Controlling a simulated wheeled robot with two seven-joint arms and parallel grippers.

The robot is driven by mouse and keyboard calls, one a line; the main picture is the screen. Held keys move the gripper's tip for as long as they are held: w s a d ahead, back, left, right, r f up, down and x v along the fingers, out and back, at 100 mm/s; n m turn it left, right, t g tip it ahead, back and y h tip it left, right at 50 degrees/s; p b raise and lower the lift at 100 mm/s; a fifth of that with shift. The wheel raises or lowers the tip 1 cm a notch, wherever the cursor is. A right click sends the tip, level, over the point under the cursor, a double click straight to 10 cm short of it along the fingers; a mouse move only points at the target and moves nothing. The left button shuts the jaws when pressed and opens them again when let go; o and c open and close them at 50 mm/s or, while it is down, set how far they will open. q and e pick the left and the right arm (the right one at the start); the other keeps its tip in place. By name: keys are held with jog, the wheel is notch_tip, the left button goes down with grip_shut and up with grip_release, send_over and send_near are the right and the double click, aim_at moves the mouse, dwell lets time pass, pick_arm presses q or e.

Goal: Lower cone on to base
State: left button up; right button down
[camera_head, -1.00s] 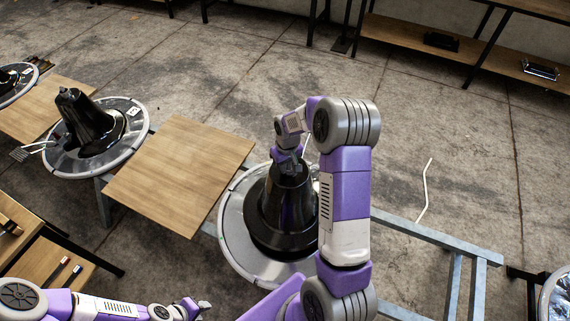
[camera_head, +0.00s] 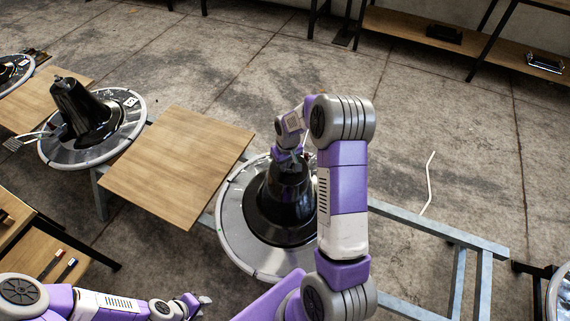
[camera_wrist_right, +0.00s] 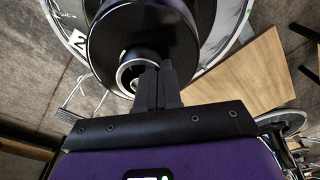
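The black cone (camera_head: 282,200) stands upright over the round silver base (camera_head: 235,232) with a pale rim, in the middle of the head view. My right arm partly covers both. My right gripper (camera_head: 290,156) is at the cone's top. In the right wrist view the fingers of my right gripper (camera_wrist_right: 153,72) are close together on the rim of the open collar (camera_wrist_right: 130,76) at the top of the cone (camera_wrist_right: 150,30). The cone's bottom edge appears to sit on or just above the base; the contact is hard to tell. My left gripper (camera_head: 198,304) is empty at the bottom; its finger gap is unclear.
A wooden board (camera_head: 178,165) lies left of the base. A second cone on a base (camera_head: 82,115) stands farther left. A steel frame (camera_head: 440,232) extends right of the base. Shelves (camera_head: 470,45) stand at the back right.

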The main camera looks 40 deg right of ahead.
jog(key=shift+s+f, duration=0.3)
jog(key=shift+f, duration=0.1)
jog(key=c, duration=1.2)
grip_release()
jog(key=shift+c, duration=0.2)
jog(key=shift+s, duration=0.1)
jog(key=r+p, duration=0.1)
jog(key=r, duration=0.1)
jog(key=r+p, duration=0.3)
jog(key=r, duration=0.1)
jog(key=shift+w+d+r+p, duration=0.2)
jog(key=shift+d+r+p, duration=0.1)
jog(key=shift+d+p, duration=0.05)
jog(key=r, duration=0.1)
jog(key=p, duration=0.1)
jog(key=r+p, duration=0.1)
jog(key=shift+w+a+r, duration=0.1)
jog(key=shift+a+r, duration=0.15)
jog(key=shift+r, duration=0.1)
